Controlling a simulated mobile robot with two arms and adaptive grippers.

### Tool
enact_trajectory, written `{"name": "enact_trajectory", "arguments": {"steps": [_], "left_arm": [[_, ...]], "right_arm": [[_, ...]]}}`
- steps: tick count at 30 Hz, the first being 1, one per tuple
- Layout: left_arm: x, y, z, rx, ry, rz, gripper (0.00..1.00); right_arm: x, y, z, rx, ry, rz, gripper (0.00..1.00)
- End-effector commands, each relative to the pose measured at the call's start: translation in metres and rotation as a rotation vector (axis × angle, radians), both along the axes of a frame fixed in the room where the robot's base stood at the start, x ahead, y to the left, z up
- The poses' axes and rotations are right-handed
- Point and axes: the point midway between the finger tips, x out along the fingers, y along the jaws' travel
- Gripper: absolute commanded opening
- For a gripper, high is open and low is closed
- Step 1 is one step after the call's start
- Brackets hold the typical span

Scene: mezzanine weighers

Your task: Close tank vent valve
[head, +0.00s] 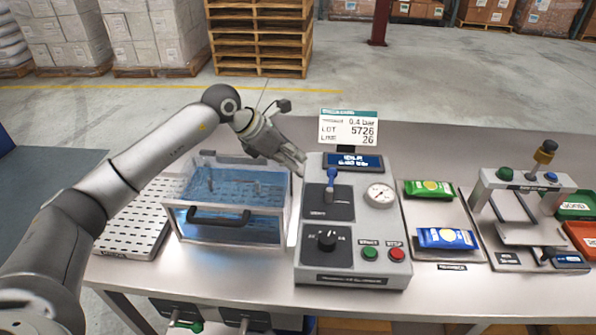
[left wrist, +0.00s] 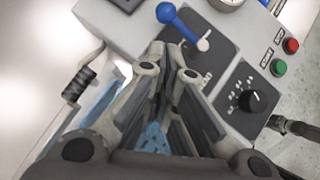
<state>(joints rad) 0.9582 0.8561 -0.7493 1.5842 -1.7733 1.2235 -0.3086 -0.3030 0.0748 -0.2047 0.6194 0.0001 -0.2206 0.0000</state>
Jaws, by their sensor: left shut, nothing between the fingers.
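The vent valve shows as a blue lever (head: 331,180) on a dark plate on the upper part of the grey control box (head: 311,260). In the head view the lever stands roughly upright. In the left wrist view the blue lever (left wrist: 182,24) has a round knob and runs to a pale pivot. My left gripper (head: 299,166) is shut and empty, just left of the lever and near the box's upper left edge. Its fingers (left wrist: 168,62) point toward the lever without visibly holding it. The clear tank (head: 286,222) with blue contents stands left of the box. My right gripper is out of view.
The box also carries a gauge (head: 380,195), a black rotary knob (head: 326,240), a green button (head: 370,254) and a red button (head: 397,254). A sign (head: 348,128) and display (head: 353,162) stand behind. Green (head: 430,189) and blue (head: 446,238) packets lie right.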

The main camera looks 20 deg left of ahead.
Motion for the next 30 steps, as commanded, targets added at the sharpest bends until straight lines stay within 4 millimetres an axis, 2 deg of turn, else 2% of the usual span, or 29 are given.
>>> {"name": "enact_trajectory", "arguments": {"steps": [3, 6, 11, 15, 21, 30], "left_arm": [[0.008, -0.011, -0.013, -0.002, 0.005, -0.002, 0.0], [0.016, -0.02, -0.028, -0.003, 0.006, 0.0, 0.0], [0.028, -0.032, -0.05, -0.003, 0.008, 0.0, 0.0], [0.035, -0.039, -0.062, -0.003, 0.005, 0.001, 0.0], [0.039, -0.041, -0.068, -0.003, 0.003, 0.002, 0.0], [0.038, -0.041, -0.069, -0.003, 0.003, 0.0, 0.0]], "right_arm": [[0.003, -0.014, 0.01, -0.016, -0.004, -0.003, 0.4], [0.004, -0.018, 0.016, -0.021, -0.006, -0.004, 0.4], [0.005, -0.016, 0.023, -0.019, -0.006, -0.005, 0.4], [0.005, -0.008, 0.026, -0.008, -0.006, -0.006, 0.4], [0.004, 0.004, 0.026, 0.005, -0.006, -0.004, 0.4], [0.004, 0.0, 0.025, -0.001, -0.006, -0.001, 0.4]]}}
